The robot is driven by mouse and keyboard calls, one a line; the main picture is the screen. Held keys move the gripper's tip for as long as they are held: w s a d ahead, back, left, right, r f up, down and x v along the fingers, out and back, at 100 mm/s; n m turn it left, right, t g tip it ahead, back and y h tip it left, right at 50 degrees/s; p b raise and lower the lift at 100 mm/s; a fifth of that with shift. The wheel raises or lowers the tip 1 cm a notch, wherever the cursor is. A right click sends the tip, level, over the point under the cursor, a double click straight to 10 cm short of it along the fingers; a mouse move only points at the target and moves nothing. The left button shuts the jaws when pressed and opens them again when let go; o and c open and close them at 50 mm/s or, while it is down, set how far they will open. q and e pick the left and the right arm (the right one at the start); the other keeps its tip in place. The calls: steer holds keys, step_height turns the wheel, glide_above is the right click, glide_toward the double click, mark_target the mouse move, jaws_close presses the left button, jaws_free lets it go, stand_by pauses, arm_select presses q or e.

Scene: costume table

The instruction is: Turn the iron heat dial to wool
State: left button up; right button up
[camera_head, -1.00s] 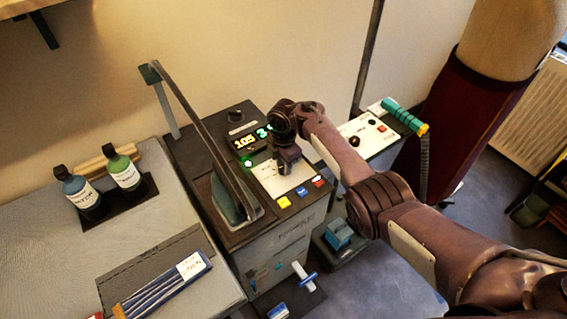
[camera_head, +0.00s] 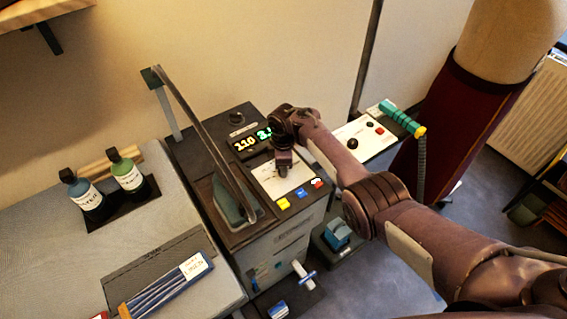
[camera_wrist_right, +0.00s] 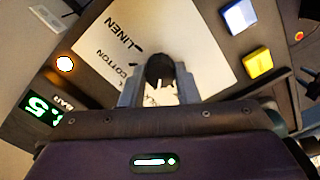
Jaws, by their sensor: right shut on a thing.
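The iron station (camera_head: 225,150) has a white dial panel (camera_head: 270,182) on its top. In the right wrist view the panel (camera_wrist_right: 110,30) shows the words LINEN and COTTON; other lettering is hidden by my gripper. The dark round heat dial (camera_wrist_right: 160,68) has a white pointer mark towards the gripper, and I cannot read which word it points at. My right gripper (camera_wrist_right: 158,82) is shut on the dial, one finger on each side. In the head view the right gripper (camera_head: 284,168) hides the dial. My left gripper is not in view.
The iron (camera_head: 232,200) rests on the station's left part. Yellow (camera_head: 284,204), blue and red buttons line the front edge. A lamp (camera_wrist_right: 65,64) glows orange. Two bottles (camera_head: 128,172) stand left; a sleeve-board panel (camera_head: 365,135) lies right.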

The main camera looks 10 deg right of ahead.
steer(key=m+p, duration=0.1)
steer(key=m, duration=0.3)
steer(key=shift+r+m, duration=0.1)
steer(key=shift+m, duration=0.2)
steer(key=m, duration=0.4)
steer(key=shift+m, duration=0.4)
steer(key=o, duration=1)
steer(key=shift+c, duration=0.2)
steer(key=shift+a+r+p, duration=0.1)
steer(key=shift+r+p, duration=0.35)
steer(key=shift+r, duration=3.4)
